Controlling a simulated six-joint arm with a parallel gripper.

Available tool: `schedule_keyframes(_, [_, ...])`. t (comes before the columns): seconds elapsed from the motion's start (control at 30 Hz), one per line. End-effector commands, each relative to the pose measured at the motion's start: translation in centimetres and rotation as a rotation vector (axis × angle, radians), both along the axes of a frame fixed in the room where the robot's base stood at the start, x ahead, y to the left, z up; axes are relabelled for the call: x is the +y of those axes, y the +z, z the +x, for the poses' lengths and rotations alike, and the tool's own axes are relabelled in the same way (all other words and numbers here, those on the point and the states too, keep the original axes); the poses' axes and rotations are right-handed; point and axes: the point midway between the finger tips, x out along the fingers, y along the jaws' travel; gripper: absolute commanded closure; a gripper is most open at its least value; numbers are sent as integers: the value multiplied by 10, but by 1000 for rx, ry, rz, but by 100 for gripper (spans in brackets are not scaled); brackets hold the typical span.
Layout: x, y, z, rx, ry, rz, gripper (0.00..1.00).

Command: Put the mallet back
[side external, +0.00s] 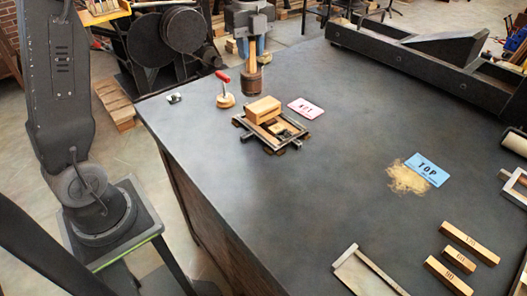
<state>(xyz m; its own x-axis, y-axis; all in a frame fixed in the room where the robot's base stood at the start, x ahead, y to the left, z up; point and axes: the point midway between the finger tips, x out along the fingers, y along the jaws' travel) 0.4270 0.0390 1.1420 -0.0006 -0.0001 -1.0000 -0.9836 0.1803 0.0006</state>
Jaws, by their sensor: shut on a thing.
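The mallet has a pale wooden handle (252,55) and a dark brown round head (253,83). It hangs upright, head down, at the far left part of the dark table (310,200). My gripper (252,40) is shut on the upper handle, with the jaws partly hidden by the gripper body. The head is just behind the wooden block (263,108) on the small press bed (270,132). I cannot tell whether the head touches the table.
A red-handled tool with a round wooden base (225,100) stands left of the mallet. A pink card (306,108) lies to the right. A blue "TOP" card (427,169) lies by tan powder (406,179). Several wooden blocks (470,243) lie front right. The table's middle is clear.

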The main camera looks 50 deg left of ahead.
Motion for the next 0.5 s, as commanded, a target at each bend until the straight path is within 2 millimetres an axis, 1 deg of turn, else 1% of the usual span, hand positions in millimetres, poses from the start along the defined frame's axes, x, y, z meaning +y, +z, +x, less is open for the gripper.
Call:
schedule_keyframes(0.03, [-5, 2, -14, -3, 1, 0, 100])
schedule_keyframes(0.1, [-12, 2, -33, -4, 7, 0, 100])
schedule_keyframes(0.2, [-20, -1, -60, -4, 12, 0, 100])
schedule_keyframes(0.3, [-27, -5, -83, -3, 18, 0, 100])
schedule_keyframes(0.4, [-31, -9, -98, -3, 23, 0, 100])
schedule_keyframes(0.5, [-36, -13, -106, -2, 23, 0, 100])
